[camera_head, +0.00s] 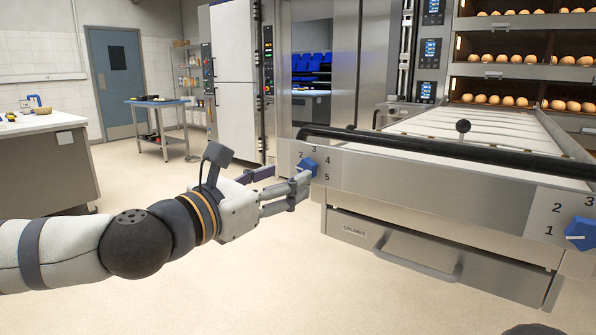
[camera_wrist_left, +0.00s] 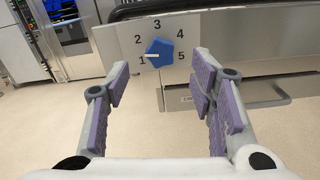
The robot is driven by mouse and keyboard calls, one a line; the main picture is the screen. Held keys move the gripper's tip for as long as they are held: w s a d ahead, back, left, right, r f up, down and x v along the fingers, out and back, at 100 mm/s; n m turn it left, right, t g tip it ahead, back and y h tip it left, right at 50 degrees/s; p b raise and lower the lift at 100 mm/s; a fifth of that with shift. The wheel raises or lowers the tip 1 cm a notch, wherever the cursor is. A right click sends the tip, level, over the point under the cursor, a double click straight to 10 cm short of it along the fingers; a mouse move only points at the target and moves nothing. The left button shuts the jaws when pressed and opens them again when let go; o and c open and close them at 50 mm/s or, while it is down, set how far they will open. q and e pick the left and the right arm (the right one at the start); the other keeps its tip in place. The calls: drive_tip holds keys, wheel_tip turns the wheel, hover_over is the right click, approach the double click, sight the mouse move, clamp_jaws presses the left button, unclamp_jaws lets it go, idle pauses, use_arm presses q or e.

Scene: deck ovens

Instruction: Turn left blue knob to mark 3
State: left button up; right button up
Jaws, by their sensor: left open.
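The left blue knob (camera_head: 307,166) sits on the front panel at the left end of the loader, among marks 1 to 5. In the left wrist view the blue knob (camera_wrist_left: 161,53) has a white pointer aimed left at mark 1. My left gripper (camera_head: 280,183) is in front of this panel, with its fingertips close to the knob. In the left wrist view its two purple-padded fingers (camera_wrist_left: 158,82) are spread wide, one each side below the knob, with nothing between them. Whether a fingertip touches the panel is unclear. My right gripper is not in view.
A second blue knob (camera_head: 580,233) is at the right on the same front, its pointer near mark 1. A black bar (camera_head: 440,151) runs along the top edge. A drawer with a handle (camera_head: 418,262) is below.

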sight(309, 169)
use_arm(q)
drive_tip(key=x, duration=0.5)
drive_tip(key=shift+w, duration=0.1)
drive_tip(key=shift+c, duration=0.2)
drive_tip(key=c, duration=1.1)
